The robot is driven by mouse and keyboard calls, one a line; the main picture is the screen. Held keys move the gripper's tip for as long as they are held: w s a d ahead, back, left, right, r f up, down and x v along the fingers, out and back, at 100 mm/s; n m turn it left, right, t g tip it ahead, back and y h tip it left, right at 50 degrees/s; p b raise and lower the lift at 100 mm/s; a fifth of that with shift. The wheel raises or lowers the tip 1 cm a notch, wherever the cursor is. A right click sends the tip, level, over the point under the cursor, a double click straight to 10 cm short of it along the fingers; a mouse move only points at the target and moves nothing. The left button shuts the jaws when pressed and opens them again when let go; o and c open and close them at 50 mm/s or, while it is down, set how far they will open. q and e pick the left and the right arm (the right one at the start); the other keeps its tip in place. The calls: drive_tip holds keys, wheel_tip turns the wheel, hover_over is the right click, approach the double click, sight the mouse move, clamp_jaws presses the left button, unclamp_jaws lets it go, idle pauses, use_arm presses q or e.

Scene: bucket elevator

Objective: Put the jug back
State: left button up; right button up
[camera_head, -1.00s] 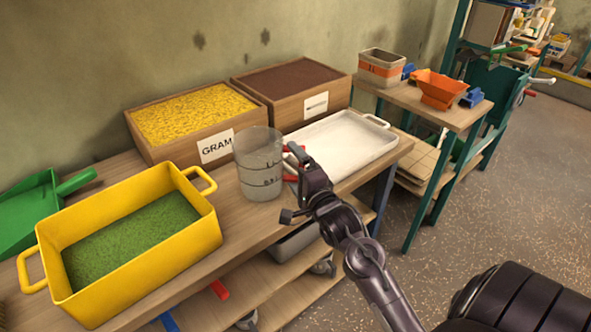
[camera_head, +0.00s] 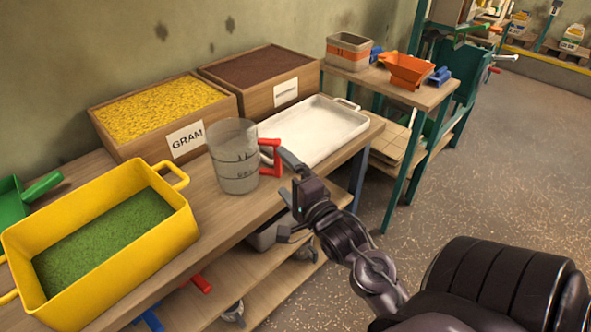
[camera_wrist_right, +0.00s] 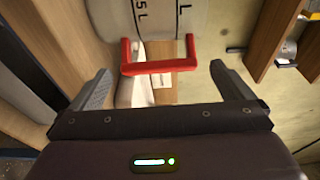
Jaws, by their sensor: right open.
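The clear jug (camera_head: 234,158) with dark level marks and a red handle stands upright on the wooden bench, in front of the wooden box labelled GRAM. Its handle points right, toward my right gripper (camera_head: 287,178), which is open and empty just beside it, apart from it. In the right wrist view the red handle (camera_wrist_right: 160,66) lies ahead of and between the two spread fingers (camera_wrist_right: 160,88), with part of the jug's marked wall (camera_wrist_right: 160,18) beyond it. My left gripper is not in view.
A white tray (camera_head: 352,124) lies right of the jug. A yellow tub (camera_head: 182,222) of green material stands at left. Boxes of yellow grain (camera_head: 140,150) and brown material (camera_head: 255,97) stand behind. A side table (camera_head: 432,97) holds an orange hopper (camera_head: 408,70).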

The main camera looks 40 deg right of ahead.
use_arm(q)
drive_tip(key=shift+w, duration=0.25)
use_arm(e)
drive_tip(key=shift+s+a, duration=0.15)
drive_tip(key=shift+s, duration=0.8)
drive_tip(key=shift+s+a, duration=0.15)
drive_tip(key=shift+s, duration=0.8)
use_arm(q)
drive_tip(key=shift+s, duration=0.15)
